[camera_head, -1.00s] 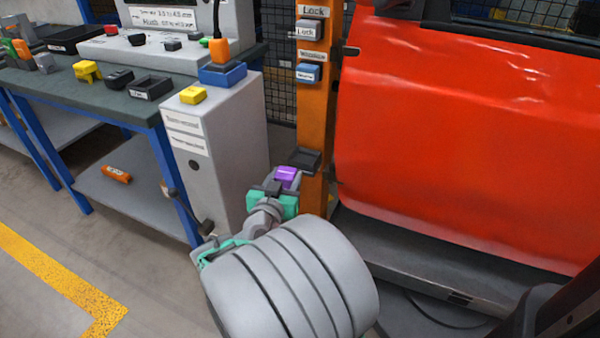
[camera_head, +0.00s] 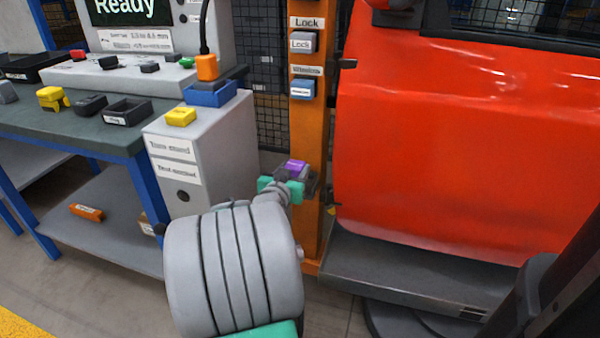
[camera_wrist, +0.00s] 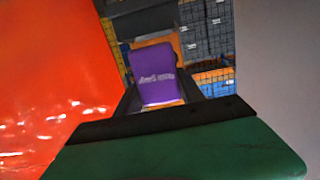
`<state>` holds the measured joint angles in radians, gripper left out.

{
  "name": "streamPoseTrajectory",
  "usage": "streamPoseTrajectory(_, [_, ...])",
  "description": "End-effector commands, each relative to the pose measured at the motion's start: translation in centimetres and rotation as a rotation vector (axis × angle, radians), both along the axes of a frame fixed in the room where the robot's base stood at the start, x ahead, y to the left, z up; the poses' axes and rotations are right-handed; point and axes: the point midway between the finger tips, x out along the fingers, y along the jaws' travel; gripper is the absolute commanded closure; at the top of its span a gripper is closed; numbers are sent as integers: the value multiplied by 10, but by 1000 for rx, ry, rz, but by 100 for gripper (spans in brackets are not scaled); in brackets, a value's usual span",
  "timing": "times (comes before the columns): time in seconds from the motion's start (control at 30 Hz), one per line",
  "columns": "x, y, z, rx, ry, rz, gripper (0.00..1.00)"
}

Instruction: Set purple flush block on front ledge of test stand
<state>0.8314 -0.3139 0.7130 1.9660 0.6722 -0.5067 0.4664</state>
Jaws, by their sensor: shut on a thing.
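The purple block (camera_head: 294,166) is held in my gripper (camera_head: 290,175), low in front of the orange post. In the wrist view the purple block (camera_wrist: 152,75) shows pale lettering and sits between my dark fingers, clear of any surface I can make out. The test stand (camera_head: 170,42), a grey unit with a "Ready" screen, is on the bench at upper left. My gripper is well to the right of and below that ledge.
The orange post (camera_head: 307,130) carries labelled grey and blue blocks; a dark holder beside my gripper is partly hidden. A red door (camera_head: 450,140) stands close right. A grey cabinet (camera_head: 200,150) with a yellow block (camera_head: 180,116) stands left, beside the bench (camera_head: 80,125) with its trays.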

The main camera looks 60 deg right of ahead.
Motion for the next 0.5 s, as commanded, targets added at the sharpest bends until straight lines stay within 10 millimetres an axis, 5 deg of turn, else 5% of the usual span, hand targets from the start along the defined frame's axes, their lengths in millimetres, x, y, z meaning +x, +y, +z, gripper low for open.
streamPoseTrajectory(0.1, [3, -31, -2, -2, -1, -5, 100])
streamPoseTrajectory(0.37, [9, -62, -2, 0, -1, -1, 100])
streamPoseTrajectory(0.5, [10, -59, -35, 1, 3, 1, 100])
